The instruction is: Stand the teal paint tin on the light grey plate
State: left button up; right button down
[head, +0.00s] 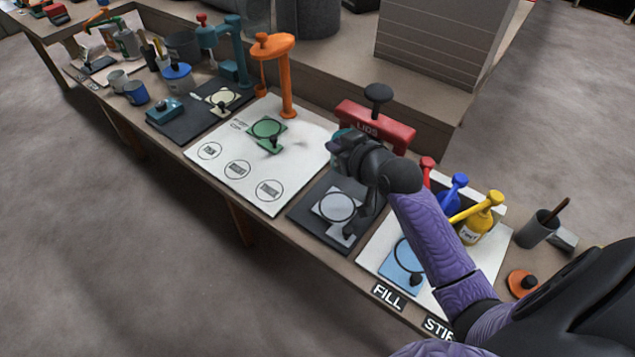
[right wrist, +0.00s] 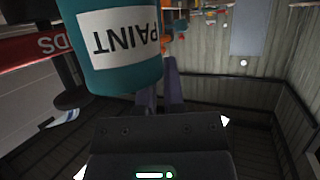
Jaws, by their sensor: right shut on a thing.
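The teal paint tin (right wrist: 122,62), with a white label reading PAINT, is close in front of my right gripper in the right wrist view; the label reads upside down there. In the head view only a sliver of teal (head: 342,133) shows beside the gripper. My right gripper (head: 345,147) is shut on the tin, in front of the red LIDS rack. The light grey plate (head: 337,208) with a dark ring lies on a dark mat, nearer than the gripper in the head view; nothing stands on it. The tin's base is hidden in the head view. My left gripper is not in view.
The red LIDS rack (head: 392,132) stands behind the gripper. A white board (head: 215,180) with a green plate (head: 267,133) and an orange stand (head: 285,85) is to the left. A blue plate (head: 400,270) and several bottles, one a yellow bottle (head: 478,222), are to the right.

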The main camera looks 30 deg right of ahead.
jog(key=f+b, duration=0.2)
jog(key=f, duration=0.3)
jog(key=f+m+h+b, duration=0.1)
jog(key=f+b, duration=0.1)
jog(key=f, duration=0.3)
jog(key=a+f+m+h+b, duration=0.1)
jog(key=f, duration=0.4)
jog(key=shift+w+a+f+b, duration=0.1)
jog(key=shift+w+b, duration=0.25)
jog(key=shift+b, duration=0.05)
jog(key=shift+r, duration=0.2)
jog(key=c, duration=0.7)
grip_release()
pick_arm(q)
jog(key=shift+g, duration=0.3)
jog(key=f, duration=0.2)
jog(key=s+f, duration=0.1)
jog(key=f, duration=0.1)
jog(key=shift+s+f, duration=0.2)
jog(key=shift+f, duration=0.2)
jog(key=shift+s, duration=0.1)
